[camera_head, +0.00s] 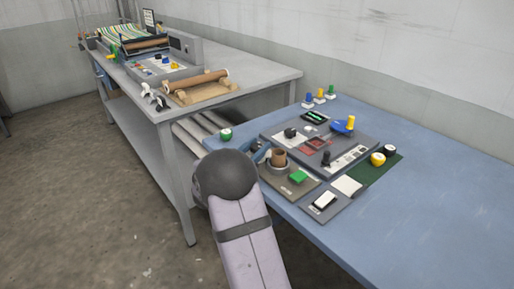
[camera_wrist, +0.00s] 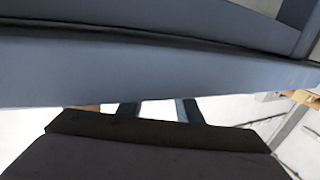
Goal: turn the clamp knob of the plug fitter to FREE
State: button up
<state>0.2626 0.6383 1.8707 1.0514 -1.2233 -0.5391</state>
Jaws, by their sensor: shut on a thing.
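What looks like the plug fitter is a grey-brown plate (camera_head: 296,189) on the blue table. It bears a brown cylinder (camera_head: 278,154) in a round grey holder and a green block (camera_head: 298,177). My gripper (camera_head: 262,152) is at the left side of the holder, mostly hidden behind my grey wrist joint. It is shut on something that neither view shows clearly. In the wrist view, my two fingers (camera_wrist: 158,110) reach past a dark block under a broad blue-grey surface. I cannot make out the clamp knob, its marks or its setting.
A grey panel (camera_head: 340,160) with a black lever, a blue handle and a yellow knob lies behind the plate. A white-topped switch (camera_head: 325,201) is at its right. A green-and-white knob (camera_head: 226,134) stands left of my gripper. The table's right front is clear.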

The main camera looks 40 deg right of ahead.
jog(key=shift+n+t+y+b, duration=1.1)
jog(key=shift+n+t, duration=0.5)
jog(key=shift+t, duration=0.6)
jog(key=shift+r, duration=0.1)
jog(key=o, duration=1)
jog(key=shift+o, duration=0.2)
jog(key=shift+m+g+h+p, duration=0.3)
jog(key=shift+m+g+p, duration=0.2)
jog(key=shift+g+p, duration=0.2)
